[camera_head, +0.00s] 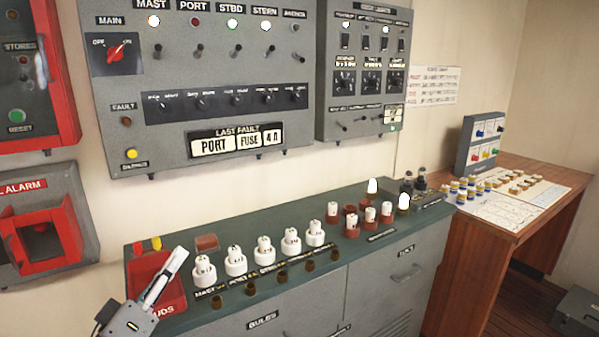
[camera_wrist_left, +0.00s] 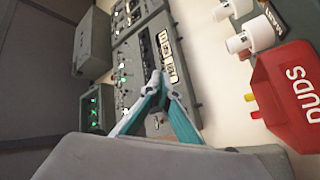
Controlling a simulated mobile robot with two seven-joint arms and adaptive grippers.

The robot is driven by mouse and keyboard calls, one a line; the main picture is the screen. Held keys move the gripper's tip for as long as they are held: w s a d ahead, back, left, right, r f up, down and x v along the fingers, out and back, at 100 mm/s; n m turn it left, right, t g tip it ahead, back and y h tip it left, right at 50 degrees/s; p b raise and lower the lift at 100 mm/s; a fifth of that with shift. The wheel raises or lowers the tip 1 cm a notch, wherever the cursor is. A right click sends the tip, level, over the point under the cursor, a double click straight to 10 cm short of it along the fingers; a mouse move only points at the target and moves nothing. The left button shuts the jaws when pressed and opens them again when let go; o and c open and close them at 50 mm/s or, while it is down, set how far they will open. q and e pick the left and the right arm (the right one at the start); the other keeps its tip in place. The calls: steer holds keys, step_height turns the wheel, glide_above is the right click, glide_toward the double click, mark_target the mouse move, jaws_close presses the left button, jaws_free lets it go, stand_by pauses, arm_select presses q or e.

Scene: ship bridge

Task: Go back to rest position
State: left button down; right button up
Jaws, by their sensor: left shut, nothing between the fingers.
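My left gripper (camera_head: 178,257) comes in at the lower left of the head view, in front of the red DUDS bin (camera_head: 168,300). Its fingers are shut and empty. In the left wrist view the fingertips (camera_wrist_left: 159,78) meet in a point, and the DUDS bin (camera_wrist_left: 290,95) is apart from them to the right. My right gripper is in neither view.
The green-topped cabinet (camera_head: 290,285) carries a row of white sockets (camera_head: 264,250) and several red-based parts (camera_head: 352,222). Grey control panels (camera_head: 200,80) hang above it. A wooden desk (camera_head: 520,220) stands at the right. A red alarm box (camera_head: 45,225) is at the left.

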arm_select(q)
steer(key=s+f+m+g+y, duration=0.2)
steer(key=s+f+m+g, duration=0.2)
steer(key=f, duration=0.7)
steer(key=s+f+m+g+y, duration=0.2)
steer(key=s+f+m+g, duration=0.25)
steer(key=f, duration=0.55)
steer(key=s+a+f+m+g+y, duration=0.2)
steer(key=s+a+f+y, duration=0.2)
steer(key=s+a, duration=0.25)
steer(key=s+a+f+m+g+y, duration=0.2)
steer(key=s+a+f+g+y, duration=0.15)
steer(key=s+a, duration=0.35)
steer(key=d+f+n+t+h, duration=0.3)
steer(key=d+f+h, duration=0.4)
steer(key=d+f, duration=0.7)
steer(key=d+t, duration=0.1)
steer(key=d, duration=0.2)
steer(key=shift+w+d+f+h, duration=0.15)
steer(key=shift+w+f+h, duration=0.15)
steer(key=shift+f+h, duration=0.05)
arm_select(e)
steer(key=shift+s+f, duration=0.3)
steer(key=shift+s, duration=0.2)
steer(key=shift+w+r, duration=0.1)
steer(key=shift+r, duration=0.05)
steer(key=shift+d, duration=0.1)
